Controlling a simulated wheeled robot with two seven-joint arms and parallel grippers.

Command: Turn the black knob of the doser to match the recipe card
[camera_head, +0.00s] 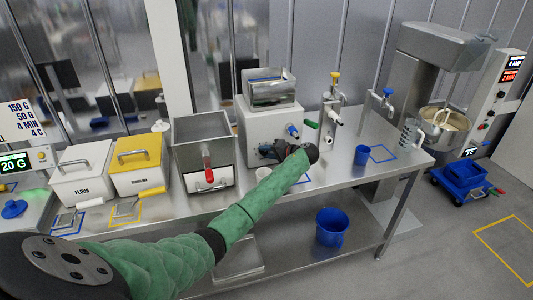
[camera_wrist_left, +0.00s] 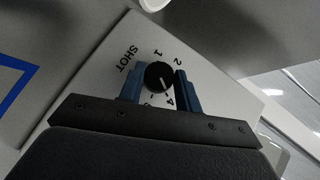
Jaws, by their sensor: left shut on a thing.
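The doser (camera_head: 258,122) is a white box with a steel hopper on top, standing on the steel table. Its black knob (camera_wrist_left: 158,76) shows in the left wrist view, on a white face marked SHOT with 1, 2 and 4 legible around it. The knob's white pointer line faces down and slightly right, towards the 4. My left gripper (camera_head: 268,152) is at the doser's front; in the left wrist view its blue fingers (camera_wrist_left: 159,88) are shut on the knob's two sides. The right finger hides part of the scale. A card (camera_head: 20,118) at far left reads 150 G, 50 G, 4 MIN, 4 C.
Left of the doser stand a steel bin with a red handle (camera_head: 208,172), a yellow-lidded box (camera_head: 138,160) and a flour box (camera_head: 82,168). A blue bucket (camera_head: 332,226) is on the lower shelf.

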